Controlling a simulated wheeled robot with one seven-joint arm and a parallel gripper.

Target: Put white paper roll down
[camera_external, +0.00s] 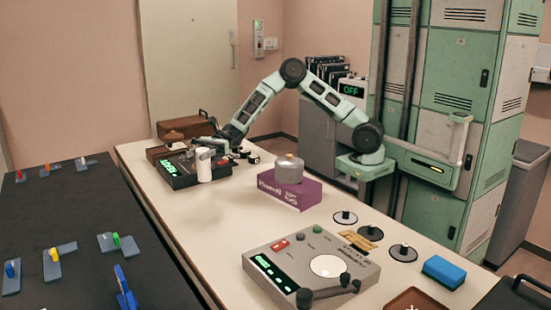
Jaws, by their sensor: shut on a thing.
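The fingertips are small and partly hidden by the roll. The roll overlaps the device's right side in the picture. I cannot tell whether its bottom touches the device, the table or neither.
A purple box (290,192) with a metal pot (289,168) on it stands right of the roll. A grey console (300,265), black-knobbed discs (403,252) and a blue sponge (444,272) are nearer. Brown cases (187,126) stand behind. The table middle is clear.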

